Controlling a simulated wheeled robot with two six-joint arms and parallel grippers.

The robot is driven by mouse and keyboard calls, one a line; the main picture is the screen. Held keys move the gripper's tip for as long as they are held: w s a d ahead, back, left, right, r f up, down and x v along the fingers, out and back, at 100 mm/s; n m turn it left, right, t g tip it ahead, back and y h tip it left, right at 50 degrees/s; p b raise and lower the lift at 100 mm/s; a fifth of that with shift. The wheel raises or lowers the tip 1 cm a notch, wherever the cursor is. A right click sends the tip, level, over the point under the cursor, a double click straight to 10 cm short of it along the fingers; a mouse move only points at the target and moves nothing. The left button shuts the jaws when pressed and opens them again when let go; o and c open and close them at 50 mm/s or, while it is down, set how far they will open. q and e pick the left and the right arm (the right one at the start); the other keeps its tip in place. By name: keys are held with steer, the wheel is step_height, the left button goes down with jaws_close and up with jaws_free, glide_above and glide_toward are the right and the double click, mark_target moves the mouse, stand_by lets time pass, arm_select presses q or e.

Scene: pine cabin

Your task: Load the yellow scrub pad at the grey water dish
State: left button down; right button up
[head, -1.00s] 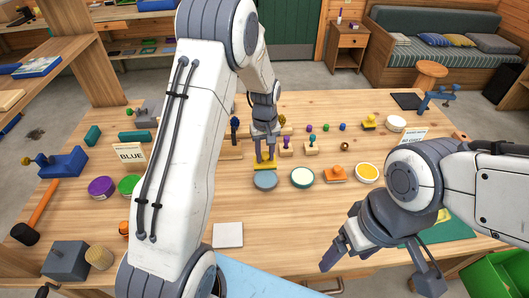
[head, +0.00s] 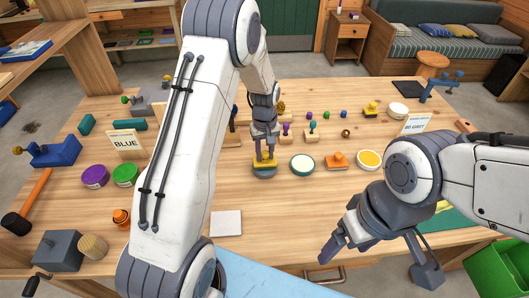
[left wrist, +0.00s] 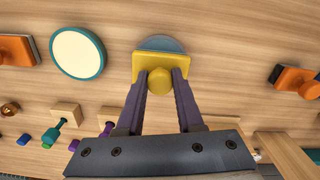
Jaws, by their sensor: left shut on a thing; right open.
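The yellow scrub pad (head: 265,160) has a block base and a round knob on top. My left gripper (head: 265,150) is shut on the knob. In the left wrist view the yellow scrub pad (left wrist: 160,68) sits between the fingers of my left gripper (left wrist: 160,88). The round grey water dish (head: 264,173) is under the pad, partly covered by it; its rim (left wrist: 160,43) shows past the pad in the left wrist view. I cannot tell whether pad and dish touch. My right gripper (head: 343,255) is open and empty over the table's front right.
Small stamps (head: 312,128) stand behind. A white square (head: 227,223) lies in front. Bare wood lies between.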

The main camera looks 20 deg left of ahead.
mark_target(265, 152)
arm_select(q)
steer(key=shift+f+b, duration=0.3)
steer(key=shift+f, duration=0.25)
stand_by(0.6)
stand_by(1.0)
step_height(265, 152, up, 7)
steer(key=p, duration=0.6)
stand_by(0.3)
stand_by(0.5)
